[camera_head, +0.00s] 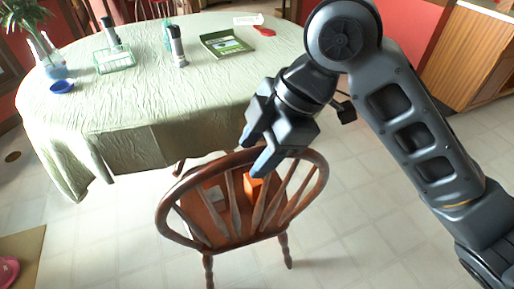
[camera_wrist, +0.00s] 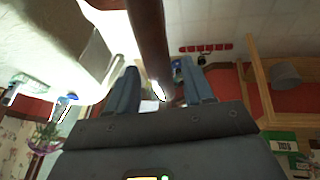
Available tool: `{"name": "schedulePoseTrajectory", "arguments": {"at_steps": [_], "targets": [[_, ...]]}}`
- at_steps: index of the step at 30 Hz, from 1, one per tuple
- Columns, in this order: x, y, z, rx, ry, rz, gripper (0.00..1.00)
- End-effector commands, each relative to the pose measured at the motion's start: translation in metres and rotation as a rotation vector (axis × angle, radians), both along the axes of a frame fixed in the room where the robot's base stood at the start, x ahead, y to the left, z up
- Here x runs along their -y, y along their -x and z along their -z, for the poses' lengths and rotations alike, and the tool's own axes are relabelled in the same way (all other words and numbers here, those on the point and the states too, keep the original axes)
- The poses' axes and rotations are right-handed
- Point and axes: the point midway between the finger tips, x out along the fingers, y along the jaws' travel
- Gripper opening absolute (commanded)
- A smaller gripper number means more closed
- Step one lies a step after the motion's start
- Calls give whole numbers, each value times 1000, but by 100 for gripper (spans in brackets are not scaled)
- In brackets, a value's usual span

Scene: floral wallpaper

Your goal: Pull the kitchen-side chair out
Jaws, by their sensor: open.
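A brown wooden chair (camera_head: 205,238) with a curved, spindled back stands on the tiled floor, its back towards me, in front of the table. My gripper (camera_head: 254,153) is at the top rail of the chair back, with one finger on either side of the rail. The fingers are open. In the wrist view the brown rail (camera_wrist: 150,45) runs between the two fingers of my gripper (camera_wrist: 162,86). Whether either finger touches the rail I cannot tell.
An oval table (camera_head: 145,95) with a pale green cloth stands beyond the chair, bearing bottles, a green book (camera_head: 227,44), a tray and a blue bowl (camera_head: 62,87). A wooden cabinet (camera_head: 465,55) is at the right. Tiled floor is clear around the chair's near side.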

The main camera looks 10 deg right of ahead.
Motion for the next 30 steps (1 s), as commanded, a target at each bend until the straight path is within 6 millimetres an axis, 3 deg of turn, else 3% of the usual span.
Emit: {"name": "schedulePoseTrajectory", "arguments": {"at_steps": [15, 30], "targets": [[29, 7, -64, 1, 0, -1, 52], [31, 7, -68, 0, 0, 0, 52]]}}
